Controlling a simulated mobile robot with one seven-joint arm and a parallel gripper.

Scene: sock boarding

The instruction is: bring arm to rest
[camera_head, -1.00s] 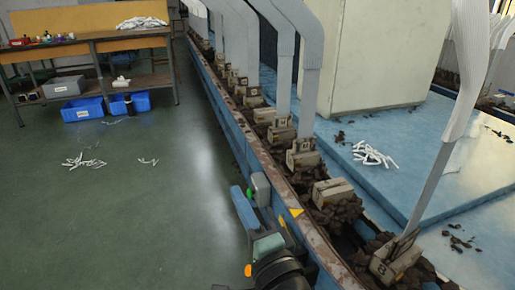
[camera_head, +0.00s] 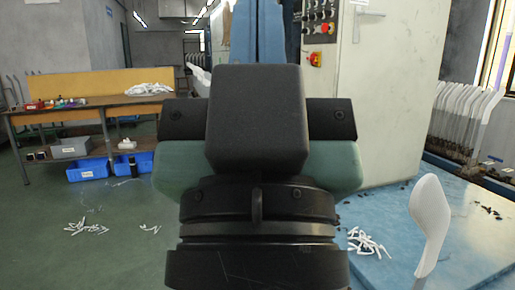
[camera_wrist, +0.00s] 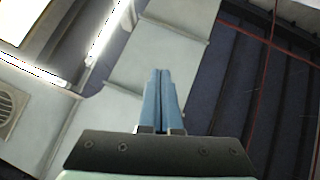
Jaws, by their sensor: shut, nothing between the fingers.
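My gripper points straight up close in front of the body camera, with its blue fingers (camera_head: 258,32) rising at the top of the head view. In the wrist view the blue fingers (camera_wrist: 161,78) are pressed together with nothing between them, against the ceiling and a duct. My dark wrist and green gripper housing fill the middle of the head view and hide what lies behind. The gripper touches nothing that I can see.
A white sock form (camera_head: 430,225) stands at the right, near a blue platform (camera_head: 400,270) with white scraps (camera_head: 368,243). A pale cabinet (camera_head: 395,100) stands behind it. A wooden workbench (camera_head: 95,103) with blue bins (camera_head: 87,169) is at the left.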

